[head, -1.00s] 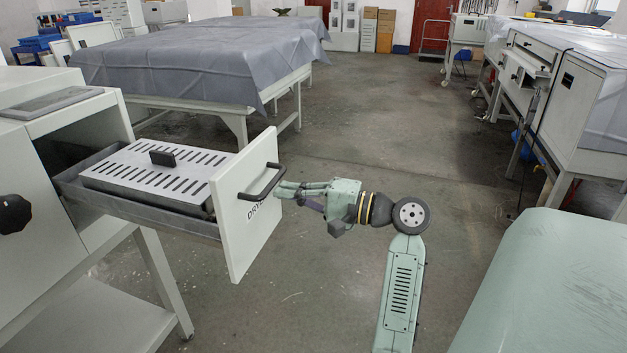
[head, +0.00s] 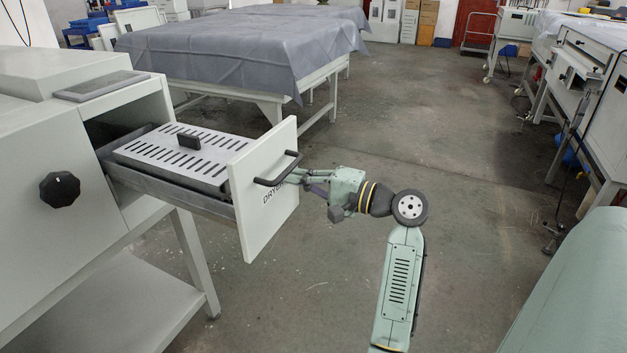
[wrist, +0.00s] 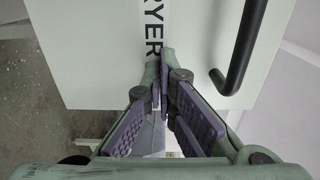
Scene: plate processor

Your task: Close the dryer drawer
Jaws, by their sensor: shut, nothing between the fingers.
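The dryer drawer (head: 262,205) is partly pulled out of the cabinet at left. Its white front carries dark "DRYER" lettering and a black bar handle (head: 277,170). A slotted metal cover with a black knob sits in the drawer. My gripper (head: 294,177) is shut and empty, with its fingertips at the outer face of the drawer front, by the handle. In the wrist view my gripper (wrist: 160,62) points at the white panel beside the lettering. The handle (wrist: 240,50) is to its right, outside the fingers. The fingertips look to be touching the panel.
The cabinet (head: 50,140) has a black dial (head: 60,190) on its front and a lower shelf. A cloth-covered table (head: 240,50) stands behind the drawer. More grey machines line the right side. The floor in the middle is clear.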

